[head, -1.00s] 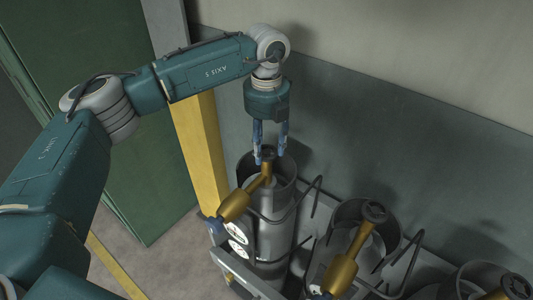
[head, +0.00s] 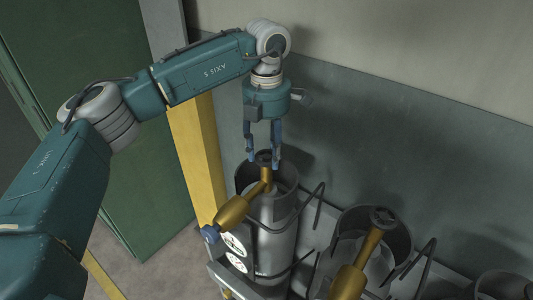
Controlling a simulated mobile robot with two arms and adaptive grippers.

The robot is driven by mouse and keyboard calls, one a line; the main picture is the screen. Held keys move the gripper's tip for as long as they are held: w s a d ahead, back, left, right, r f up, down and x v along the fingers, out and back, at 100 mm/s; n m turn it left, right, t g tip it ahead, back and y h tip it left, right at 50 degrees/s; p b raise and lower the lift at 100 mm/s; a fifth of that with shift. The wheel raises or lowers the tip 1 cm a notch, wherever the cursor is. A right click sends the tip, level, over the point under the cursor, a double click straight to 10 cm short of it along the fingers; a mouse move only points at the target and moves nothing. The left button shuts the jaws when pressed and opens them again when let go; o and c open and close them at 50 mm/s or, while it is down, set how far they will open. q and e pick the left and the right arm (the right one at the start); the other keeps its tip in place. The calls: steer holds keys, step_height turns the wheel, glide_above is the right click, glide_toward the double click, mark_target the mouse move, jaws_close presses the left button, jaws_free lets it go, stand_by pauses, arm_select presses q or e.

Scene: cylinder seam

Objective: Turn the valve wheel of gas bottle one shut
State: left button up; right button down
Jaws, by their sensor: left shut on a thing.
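The leftmost gas bottle (head: 274,238) is grey and stands upright in a rack, with a brass valve (head: 236,209) and a small dark valve wheel (head: 264,158) on top. I cannot read a number on it. My left gripper (head: 264,159) points straight down over this bottle. Its two blue fingers sit on either side of the wheel and are shut on it. The fingers partly hide the wheel's sides. My right gripper is out of view.
A second bottle's brass valve (head: 356,262) and dark wheel (head: 382,216) stand to the right, with another bottle cut off at the corner. Thin dark hoses arch between them. A yellow post (head: 200,150) stands close behind on the left, and a grey wall (head: 430,150) is behind.

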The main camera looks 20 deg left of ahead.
arm_select(q)
steer(key=m, duration=0.3)
steer(key=shift+w+r+m+b, duration=0.15)
steer(key=shift+r+m+b, duration=0.05)
steer(key=shift+m+b, duration=0.1)
steer(key=m, duration=0.3)
steer(key=shift+m, duration=0.3)
steer(key=m, duration=0.3)
steer(key=shift+m, duration=0.3)
steer(key=shift+r+m, duration=0.1)
steer(key=shift+m, duration=1.5)
steer(key=o, duration=1)
steer(key=shift+o, duration=0.8)
